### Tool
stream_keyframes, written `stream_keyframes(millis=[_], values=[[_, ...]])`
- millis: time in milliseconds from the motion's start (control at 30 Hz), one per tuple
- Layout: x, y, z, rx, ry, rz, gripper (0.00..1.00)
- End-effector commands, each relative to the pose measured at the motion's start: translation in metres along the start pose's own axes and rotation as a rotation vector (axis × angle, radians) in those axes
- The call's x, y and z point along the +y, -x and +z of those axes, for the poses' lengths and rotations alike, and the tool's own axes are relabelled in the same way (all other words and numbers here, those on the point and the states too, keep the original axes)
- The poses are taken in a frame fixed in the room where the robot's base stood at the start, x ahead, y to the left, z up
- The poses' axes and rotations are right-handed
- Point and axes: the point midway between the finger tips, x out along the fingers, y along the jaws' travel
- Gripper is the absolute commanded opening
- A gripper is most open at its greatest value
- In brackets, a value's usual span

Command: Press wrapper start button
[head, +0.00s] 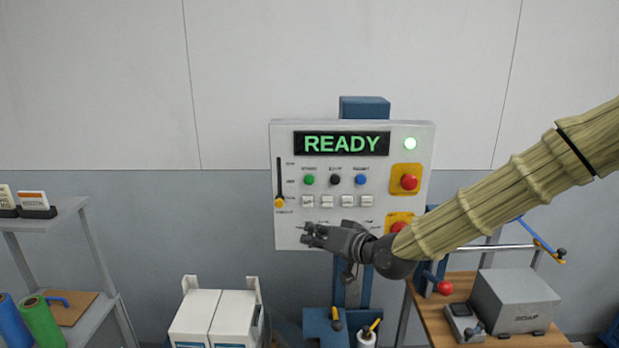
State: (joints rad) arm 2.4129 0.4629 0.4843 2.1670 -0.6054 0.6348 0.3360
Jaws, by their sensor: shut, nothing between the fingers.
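The wrapper control panel (285,150) is an upright white board on a blue post. A green button (309,180), a black button (335,180) and a blue button (361,180) form a row, with labels too small to read. Below are several small white switches (327,201). A red button on a yellow plate (409,181) is at the right, and a second red one (398,227) is partly hidden by my arm. My gripper (306,235) is shut and empty, in front of the panel's lower part.
A slider with a yellow knob (280,203) is at the panel's left edge. White boxes (215,312) stand below left. A wooden bench (452,330) with a grey box (514,301) is at right. A grey shelf (55,224) stands far left.

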Motion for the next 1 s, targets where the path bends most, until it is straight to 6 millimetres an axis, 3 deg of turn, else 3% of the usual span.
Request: stream_keyframes(millis=[33,100,233,733,1000], values=[[-0.012,0.002,-0.018,0.021,0.008,-0.019,0.0],[-0.024,0.004,-0.033,0.039,0.018,-0.039,0.0],[-0.036,0.006,-0.05,0.061,0.029,-0.061,0.0],[-0.04,0.005,-0.056,0.067,0.033,-0.069,0.0],[-0.03,-0.01,-0.069,0.067,0.032,-0.068,0.0]])
